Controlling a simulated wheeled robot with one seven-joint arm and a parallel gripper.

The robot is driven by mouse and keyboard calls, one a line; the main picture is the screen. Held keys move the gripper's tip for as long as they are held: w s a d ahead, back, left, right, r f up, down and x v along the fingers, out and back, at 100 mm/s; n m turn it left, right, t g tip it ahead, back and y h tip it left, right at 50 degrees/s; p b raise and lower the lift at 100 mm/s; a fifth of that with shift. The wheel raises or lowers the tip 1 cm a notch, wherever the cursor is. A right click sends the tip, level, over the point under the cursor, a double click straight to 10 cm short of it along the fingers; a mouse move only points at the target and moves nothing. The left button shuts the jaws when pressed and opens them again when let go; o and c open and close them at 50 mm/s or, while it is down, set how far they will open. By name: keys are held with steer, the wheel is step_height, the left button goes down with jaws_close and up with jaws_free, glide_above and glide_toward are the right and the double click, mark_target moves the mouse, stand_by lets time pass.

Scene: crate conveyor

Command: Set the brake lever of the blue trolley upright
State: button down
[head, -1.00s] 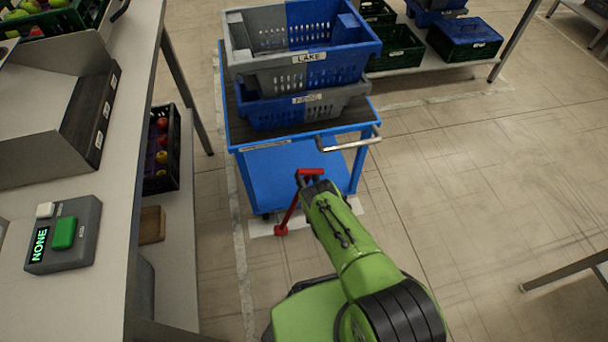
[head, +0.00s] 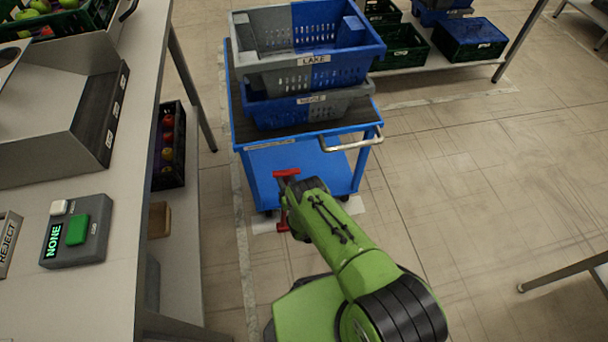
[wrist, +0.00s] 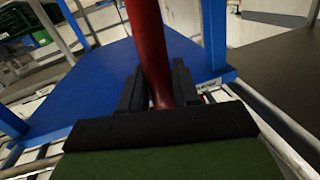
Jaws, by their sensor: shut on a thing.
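The blue trolley (head: 256,160) stands ahead of me, with two stacked crates on its upper deck. Its red brake lever (head: 286,174) is at the near side, with a crossbar on top and its foot low by the floor. The lever looks close to upright in the head view. In the wrist view the red shaft (wrist: 148,45) runs between the two dark fingers of my gripper (wrist: 158,90), which is shut on it. The arm's end hides part of the lever in the head view. The blue lower deck (wrist: 85,85) shows behind it.
The upper grey and blue crate (head: 268,66) is labelled LAKE. A metal handle (head: 350,146) juts from the trolley's right front. A workbench (head: 150,75) with a button box (head: 80,232) is on the left. The floor to the right is open, with a table edge at far right.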

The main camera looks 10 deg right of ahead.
steer(key=shift+a+r+n, duration=0.1)
steer(key=shift+a+n, duration=0.4)
steer(key=shift+a, duration=1.45)
steer(key=c, duration=0.9)
jaws_free()
steer(key=shift+a, duration=0.2)
steer(key=shift+d, duration=0.1)
